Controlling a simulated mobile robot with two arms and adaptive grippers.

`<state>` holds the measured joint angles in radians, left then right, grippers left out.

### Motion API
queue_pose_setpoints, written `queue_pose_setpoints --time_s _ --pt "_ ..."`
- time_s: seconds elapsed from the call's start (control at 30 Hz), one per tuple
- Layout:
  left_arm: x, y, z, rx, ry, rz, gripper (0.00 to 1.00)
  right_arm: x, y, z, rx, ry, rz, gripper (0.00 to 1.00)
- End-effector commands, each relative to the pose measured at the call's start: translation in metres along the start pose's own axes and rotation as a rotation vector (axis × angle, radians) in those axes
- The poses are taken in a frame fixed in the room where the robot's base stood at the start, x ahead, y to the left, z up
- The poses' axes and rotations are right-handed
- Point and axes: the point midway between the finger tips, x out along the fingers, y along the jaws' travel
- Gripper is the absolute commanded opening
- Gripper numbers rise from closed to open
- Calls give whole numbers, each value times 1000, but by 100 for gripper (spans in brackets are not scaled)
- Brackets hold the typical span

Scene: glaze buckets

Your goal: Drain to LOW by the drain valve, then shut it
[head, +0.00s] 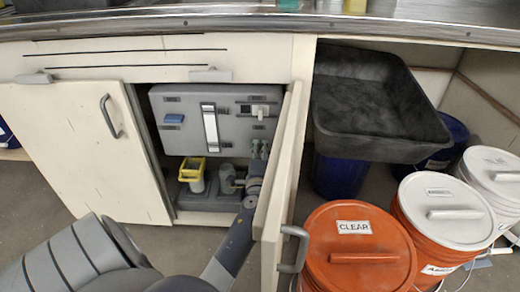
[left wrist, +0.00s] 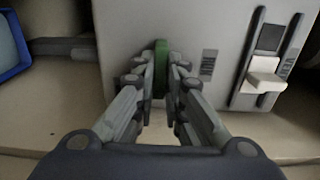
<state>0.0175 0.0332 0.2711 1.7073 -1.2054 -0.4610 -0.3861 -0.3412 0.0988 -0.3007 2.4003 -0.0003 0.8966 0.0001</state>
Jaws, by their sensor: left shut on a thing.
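A grey unit (head: 190,110) stands inside the open cabinet. A white vertical strip (head: 210,127) is on its front; I cannot read a level on it. My left gripper (head: 260,150) reaches in behind the open door, which hides part of my arm. In the left wrist view, my left gripper (left wrist: 161,85) is shut on a green valve handle (left wrist: 161,58), seen edge-on against the grey panel. A yellow-rimmed container (head: 192,168) stands below the unit, beside grey pipework (head: 228,178). My right gripper is not in view.
The open cabinet door (head: 282,165) stands just right of my left arm. A white slider (left wrist: 265,82) sits in a dark slot beside the handle. An orange CLEAR bucket (head: 358,275) and white-lidded buckets (head: 445,210) stand right, near a black tray (head: 370,95).

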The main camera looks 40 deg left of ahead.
Motion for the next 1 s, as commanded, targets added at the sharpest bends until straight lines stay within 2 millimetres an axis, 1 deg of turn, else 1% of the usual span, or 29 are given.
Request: queue_pose_setpoints --time_s 0.23,0.27,0.3,0.33,0.6,0.7,0.77,0.87,1.0 --pt "1 -2 -2 7 4 -5 0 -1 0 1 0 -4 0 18" --pt "1 -2 -2 7 5 -5 18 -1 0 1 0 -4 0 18" --pt "0 -2 -2 7 4 -5 27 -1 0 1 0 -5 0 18" --pt "0 -2 -1 6 4 -5 31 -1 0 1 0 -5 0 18" --pt "0 -1 0 4 2 -2 31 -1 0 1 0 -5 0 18" --pt "-3 0 -1 3 2 -1 31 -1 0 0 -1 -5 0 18" --pt "-9 0 -1 2 2 -1 31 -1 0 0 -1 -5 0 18" --pt "-24 0 -1 3 2 0 31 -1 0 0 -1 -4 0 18" --pt "-48 1 -1 3 2 0 31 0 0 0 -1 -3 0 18"
